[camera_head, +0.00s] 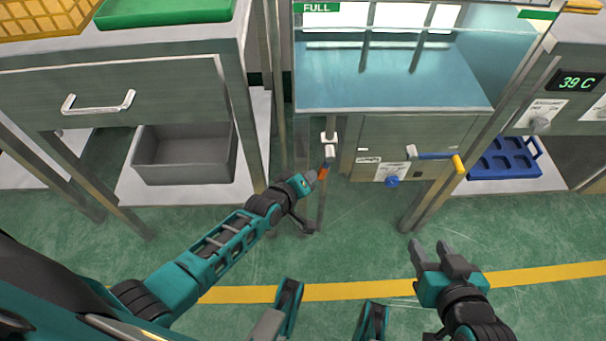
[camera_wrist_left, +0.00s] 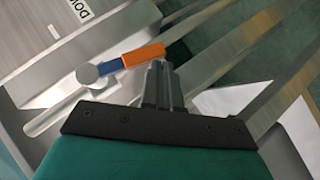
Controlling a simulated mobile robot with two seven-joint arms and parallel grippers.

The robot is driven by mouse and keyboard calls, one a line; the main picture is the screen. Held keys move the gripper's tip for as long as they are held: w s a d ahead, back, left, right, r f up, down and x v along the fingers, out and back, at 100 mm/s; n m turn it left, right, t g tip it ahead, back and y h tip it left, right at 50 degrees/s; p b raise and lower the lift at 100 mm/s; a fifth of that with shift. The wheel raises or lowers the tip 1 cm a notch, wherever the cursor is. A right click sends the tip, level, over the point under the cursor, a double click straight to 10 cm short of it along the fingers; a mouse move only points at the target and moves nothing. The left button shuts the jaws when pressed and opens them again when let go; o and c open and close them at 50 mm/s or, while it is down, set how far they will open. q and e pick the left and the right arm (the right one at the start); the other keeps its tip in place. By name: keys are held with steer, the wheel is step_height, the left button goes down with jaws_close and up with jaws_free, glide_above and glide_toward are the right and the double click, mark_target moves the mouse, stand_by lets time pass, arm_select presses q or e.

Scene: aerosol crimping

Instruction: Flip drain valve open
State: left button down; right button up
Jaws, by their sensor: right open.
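The drain valve (camera_head: 330,139) sits at the front left of the water tank, with a pale hub and a lever ending in an orange grip (camera_head: 322,173). In the left wrist view the lever shows a round grey hub (camera_wrist_left: 88,74), a blue shaft (camera_wrist_left: 115,66) and the orange grip (camera_wrist_left: 144,55). My left gripper (camera_head: 312,178) is beside the orange end. In the left wrist view its fingers (camera_wrist_left: 160,80) are together, close to the grip; I cannot tell whether they touch it. My right gripper (camera_head: 434,250) is open and empty above the floor.
A grey bin (camera_head: 185,155) is at left, a blue tray (camera_head: 505,158) at right. Table legs stand near my left arm. Green floor is clear in front.

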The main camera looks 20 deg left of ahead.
arm_select(q)
steer(key=shift+w+d+f, duration=0.3)
steer(key=shift+d+f, duration=0.3)
steer(key=shift+d, duration=0.2)
arm_select(e)
steer(key=shift+f, duration=0.15)
arm_select(q)
steer(key=shift+d, duration=0.1)
arm_select(e)
steer(key=shift+a, duration=0.1)
